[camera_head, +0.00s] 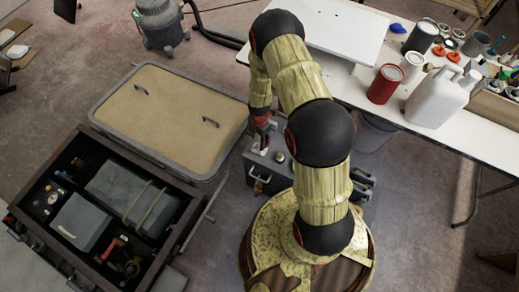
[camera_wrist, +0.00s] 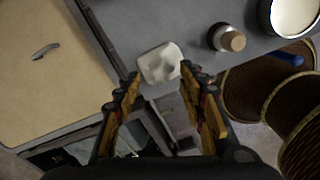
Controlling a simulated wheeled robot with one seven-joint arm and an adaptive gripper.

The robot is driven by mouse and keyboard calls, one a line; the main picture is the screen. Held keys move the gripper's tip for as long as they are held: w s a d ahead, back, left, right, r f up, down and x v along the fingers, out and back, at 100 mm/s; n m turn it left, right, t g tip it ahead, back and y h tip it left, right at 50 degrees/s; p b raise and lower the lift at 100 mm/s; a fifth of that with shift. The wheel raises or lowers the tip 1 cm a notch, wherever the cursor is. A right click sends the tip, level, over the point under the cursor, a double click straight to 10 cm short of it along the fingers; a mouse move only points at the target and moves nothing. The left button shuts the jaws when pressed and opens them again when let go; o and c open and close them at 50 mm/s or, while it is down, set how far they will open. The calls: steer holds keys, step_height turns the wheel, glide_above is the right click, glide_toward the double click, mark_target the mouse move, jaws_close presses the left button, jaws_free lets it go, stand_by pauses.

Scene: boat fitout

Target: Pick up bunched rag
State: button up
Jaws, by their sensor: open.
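A white, crumpled lump that looks like the bunched rag (camera_wrist: 159,60) lies on a grey flat top (camera_wrist: 205,78) in the wrist view, near its edge. My gripper (camera_wrist: 160,72) is open, with one finger on each side of the rag's near end in the picture. The fingers look empty, and I cannot tell how far above the rag they are. In the head view my gripper (camera_head: 261,128) points down over the grey case (camera_head: 262,178), and the rag is mostly hidden there by the gripper.
A small jar with a tan lid (camera_wrist: 226,38) stands right of the rag, and a white-topped round container (camera_wrist: 293,15) farther right. A tan-topped grey case (camera_head: 170,105) and an open tool drawer (camera_head: 100,215) are left. A white table (camera_head: 455,135) with cans and a jug is right.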

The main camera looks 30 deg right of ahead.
step_height(320, 180, down, 4)
steer(key=shift+s+f+b, duration=0.1)
steer(key=shift+f+b, duration=0.1)
steer(key=shift+b, duration=0.7)
steer(key=shift+c, duration=1)
steer(key=c, duration=0.7)
jaws_close()
